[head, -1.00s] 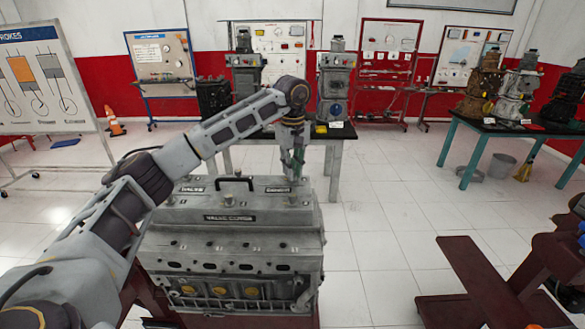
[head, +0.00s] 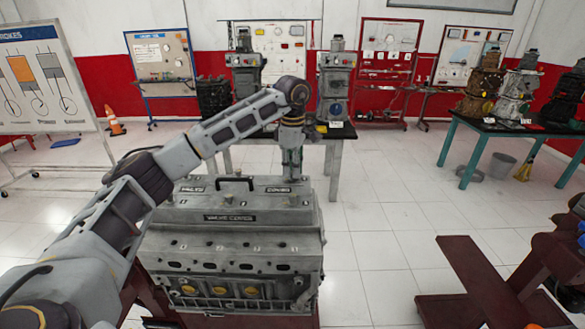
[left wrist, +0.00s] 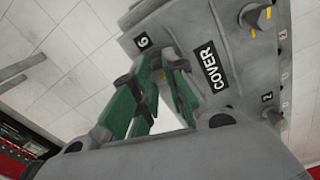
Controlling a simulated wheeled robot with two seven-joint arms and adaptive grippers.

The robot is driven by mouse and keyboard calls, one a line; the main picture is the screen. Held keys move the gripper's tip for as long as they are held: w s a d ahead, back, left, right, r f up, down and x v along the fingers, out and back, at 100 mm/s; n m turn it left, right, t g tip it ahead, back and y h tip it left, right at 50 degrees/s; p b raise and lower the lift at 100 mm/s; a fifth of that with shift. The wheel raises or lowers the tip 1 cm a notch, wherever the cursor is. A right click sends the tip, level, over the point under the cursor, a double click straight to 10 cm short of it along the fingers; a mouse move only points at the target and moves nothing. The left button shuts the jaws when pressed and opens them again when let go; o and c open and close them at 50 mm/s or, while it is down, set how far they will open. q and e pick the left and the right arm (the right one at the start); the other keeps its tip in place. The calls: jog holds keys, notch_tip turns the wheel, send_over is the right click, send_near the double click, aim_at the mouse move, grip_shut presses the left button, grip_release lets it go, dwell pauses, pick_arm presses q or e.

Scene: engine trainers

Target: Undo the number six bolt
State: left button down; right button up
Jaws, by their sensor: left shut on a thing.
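The grey engine with its valve cover (head: 230,216) stands in front of me. My left gripper (head: 292,178) points down at the cover's far right corner in the head view. In the left wrist view its green fingers (left wrist: 160,68) close together beside the label with number 6 (left wrist: 143,42) and the COVER plate (left wrist: 208,66). They are shut on the number six bolt, which is mostly hidden between the fingertips. Another bolt (left wrist: 254,16) with a yellow mark shows farther along the cover. My right gripper is not in view.
A black handle (head: 236,179) rises from the cover near my left gripper. A table (head: 330,133) with engine trainers stands behind the engine. A dark red stand (head: 480,285) is at the right. Tiled floor between is clear.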

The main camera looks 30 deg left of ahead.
pick_arm(q)
jog(key=n, duration=1.3)
jog(key=shift+r+n, duration=0.1)
jog(key=shift+n, duration=0.2)
dwell(0.3)
jog(key=c, duration=1.4)
grip_release()
jog(key=shift+r, duration=5.9)
